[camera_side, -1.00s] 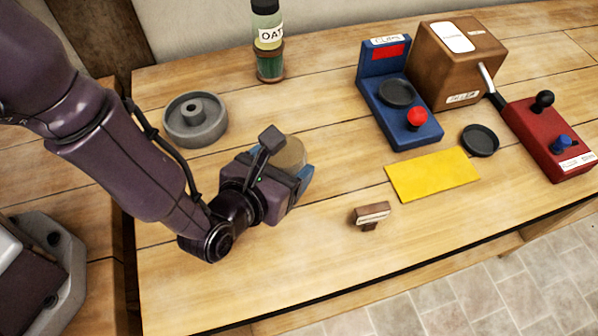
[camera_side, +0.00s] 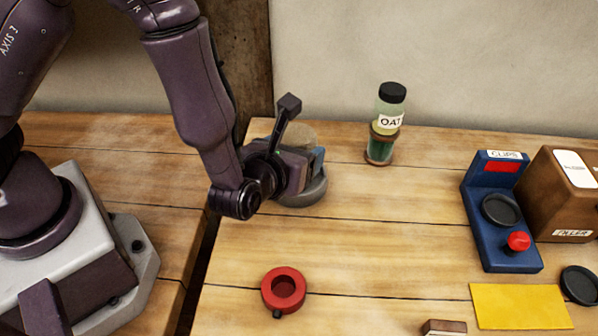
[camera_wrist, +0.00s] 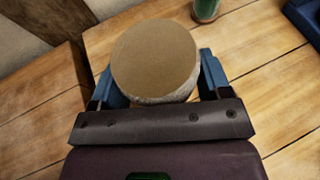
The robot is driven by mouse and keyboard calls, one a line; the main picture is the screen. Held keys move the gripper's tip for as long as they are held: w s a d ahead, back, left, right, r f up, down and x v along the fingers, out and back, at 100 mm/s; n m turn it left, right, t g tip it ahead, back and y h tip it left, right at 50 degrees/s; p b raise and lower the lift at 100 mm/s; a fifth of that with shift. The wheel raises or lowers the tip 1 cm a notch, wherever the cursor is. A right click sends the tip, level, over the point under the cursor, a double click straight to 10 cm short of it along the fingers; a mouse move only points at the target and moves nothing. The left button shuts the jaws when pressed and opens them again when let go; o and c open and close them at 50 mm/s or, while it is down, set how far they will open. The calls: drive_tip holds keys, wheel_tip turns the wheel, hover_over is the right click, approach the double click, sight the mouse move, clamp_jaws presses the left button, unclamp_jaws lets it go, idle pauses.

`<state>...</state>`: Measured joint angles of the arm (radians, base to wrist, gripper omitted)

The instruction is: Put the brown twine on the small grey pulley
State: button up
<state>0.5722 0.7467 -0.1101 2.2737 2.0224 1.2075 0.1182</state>
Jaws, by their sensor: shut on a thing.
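The twine is a round spool with a flat brown top and a paler side; it shows between the blue fingers in the wrist view (camera_wrist: 155,58). In the side view only a pale bit of the twine (camera_side: 298,134) shows behind my gripper (camera_side: 312,160). My gripper is shut on the twine. The grey pulley (camera_side: 312,194) is directly below and behind my gripper, which hides most of it. I cannot tell whether the twine touches the pulley. The pulley is hidden in the wrist view.
A red ring (camera_side: 283,291) lies nearer the front. A blue clips stand (camera_side: 492,232), a brown box (camera_side: 565,205) and a yellow sheet (camera_side: 520,306) are at right. The middle table is clear.

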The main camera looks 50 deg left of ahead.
sight(293, 126)
drive_tip(key=w+a+n+y, duration=0.1)
drive_tip(key=w+a, duration=0.1)
drive_tip(key=w+a+n+g+y, duration=0.1)
drive_tip(key=w+a, duration=0.1)
drive_tip(key=a, duration=0.1)
drive_tip(key=shift+r+g, duration=0.15)
drive_tip(key=shift+g, duration=0.15)
drive_tip(key=shift+w+d+f, duration=0.1)
drive_tip(key=shift+f, duration=0.15)
wheel_tip(293, 126, down, 8)
drive_tip(key=shift+r, duration=0.25)
drive_tip(key=shift+f, duration=0.2)
drive_tip(key=o, duration=1)
drive_tip(key=shift+r, duration=0.15)
